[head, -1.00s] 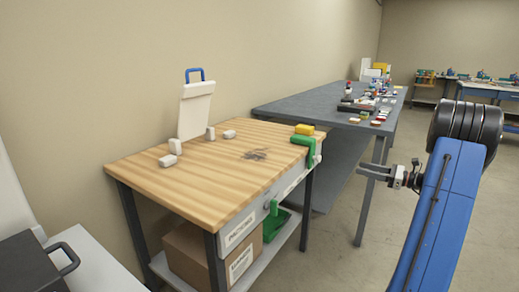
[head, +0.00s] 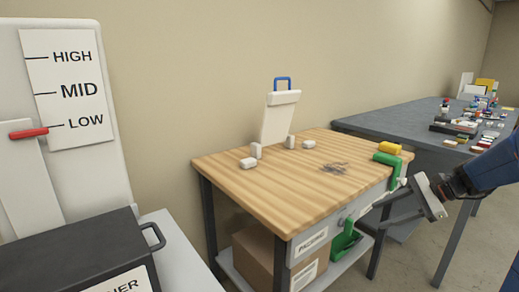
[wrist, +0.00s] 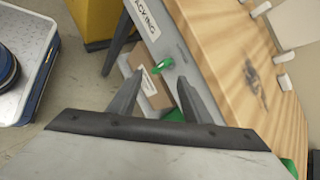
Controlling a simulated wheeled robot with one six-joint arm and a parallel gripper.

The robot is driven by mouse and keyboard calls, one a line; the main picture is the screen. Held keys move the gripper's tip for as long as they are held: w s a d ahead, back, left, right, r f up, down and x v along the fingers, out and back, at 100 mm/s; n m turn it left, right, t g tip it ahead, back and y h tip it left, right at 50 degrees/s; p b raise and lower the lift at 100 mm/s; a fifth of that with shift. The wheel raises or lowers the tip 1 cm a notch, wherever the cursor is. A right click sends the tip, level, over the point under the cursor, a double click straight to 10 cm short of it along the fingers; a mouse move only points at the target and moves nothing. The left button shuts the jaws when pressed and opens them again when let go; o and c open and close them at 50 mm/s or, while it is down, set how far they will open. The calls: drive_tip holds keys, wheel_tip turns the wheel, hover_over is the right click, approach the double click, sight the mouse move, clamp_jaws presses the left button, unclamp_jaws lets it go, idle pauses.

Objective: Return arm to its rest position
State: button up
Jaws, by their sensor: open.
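My gripper (head: 382,212) is open and empty, in front of the right end of the wooden packing bench (head: 270,180). My blue arm enters from the right edge of the head view. In the wrist view the two fingers (wrist: 158,88) are apart. A green part (wrist: 163,66) on the bench front shows beyond them, with no sign of contact.
A white board with a blue handle (head: 280,115) stands on the bench beside white blocks. A yellow block (head: 304,146) and green bracket (head: 386,158) are at its right end. A cardboard box (head: 262,262) sits below. A grey table (head: 400,122) stands behind right.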

drive_tip(key=s+a+f+n+g+h, duration=0.15)
drive_tip(key=s+a+n+h, duration=0.25)
drive_tip(key=s+a+n, duration=0.65)
drive_tip(key=s+f+n+t+h, duration=0.1)
drive_tip(key=s+n+h, duration=0.1)
drive_tip(key=s, duration=0.5)
drive_tip(key=s+d+f+n+t+h, duration=0.1)
drive_tip(key=s+n+h, duration=0.2)
drive_tip(key=s, duration=0.5)
drive_tip(key=shift+d+f+n, duration=0.2)
drive_tip(key=shift+f+n, duration=0.05)
drive_tip(key=shift+n, duration=0.1)
idle(0.5)
